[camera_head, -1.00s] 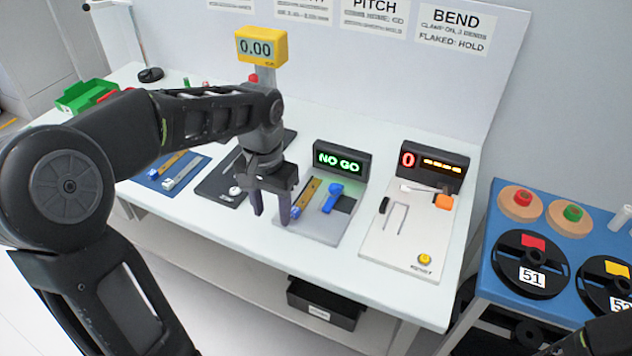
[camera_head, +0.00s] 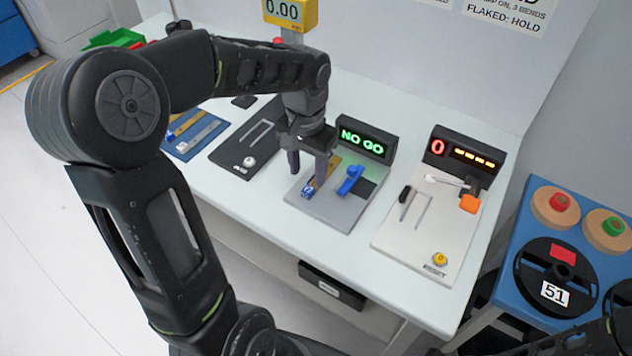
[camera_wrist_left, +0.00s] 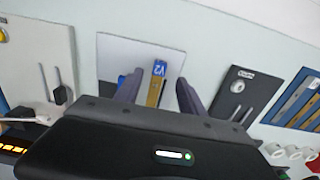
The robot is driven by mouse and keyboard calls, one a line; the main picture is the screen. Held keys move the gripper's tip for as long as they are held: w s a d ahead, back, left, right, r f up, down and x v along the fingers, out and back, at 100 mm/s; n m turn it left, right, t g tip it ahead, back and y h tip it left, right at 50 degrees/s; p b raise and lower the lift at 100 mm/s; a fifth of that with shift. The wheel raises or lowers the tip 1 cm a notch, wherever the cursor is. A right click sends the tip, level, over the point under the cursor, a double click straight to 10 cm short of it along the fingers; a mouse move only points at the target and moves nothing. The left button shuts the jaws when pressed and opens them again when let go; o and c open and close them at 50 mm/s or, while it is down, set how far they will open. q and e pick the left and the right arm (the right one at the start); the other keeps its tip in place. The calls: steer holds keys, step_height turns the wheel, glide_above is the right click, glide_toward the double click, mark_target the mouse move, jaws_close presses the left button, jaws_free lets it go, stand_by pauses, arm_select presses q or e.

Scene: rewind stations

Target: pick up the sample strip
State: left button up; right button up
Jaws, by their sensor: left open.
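The sample strip is a narrow brown-gold strip (camera_head: 328,169) with a blue end marked V2. It lies on the grey plate (camera_head: 340,212) in front of the NO GO display. My left gripper (camera_head: 308,172) is open with its fingers pointing down over the strip, hiding part of it. In the left wrist view the strip (camera_wrist_left: 155,88) shows between the two open fingers (camera_wrist_left: 160,90), touching neither clearly. How high the fingertips are above the plate I cannot tell. My right gripper is not in view.
A blue lever-like piece (camera_head: 351,181) stands on the same plate, right of the strip. The NO GO display (camera_head: 364,143) is behind it. A dark plate (camera_head: 235,155) with a fork lies left, and a pale bend station (camera_head: 415,235) lies right. The table's front strip is clear.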

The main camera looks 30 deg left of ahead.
mark_target(308, 188)
arm_select(q)
steer(key=shift+f, duration=0.1)
steer(key=shift+f+p, duration=0.4)
steer(key=shift+f, duration=2.2)
steer(key=shift+c, duration=0.6)
jaws_close()
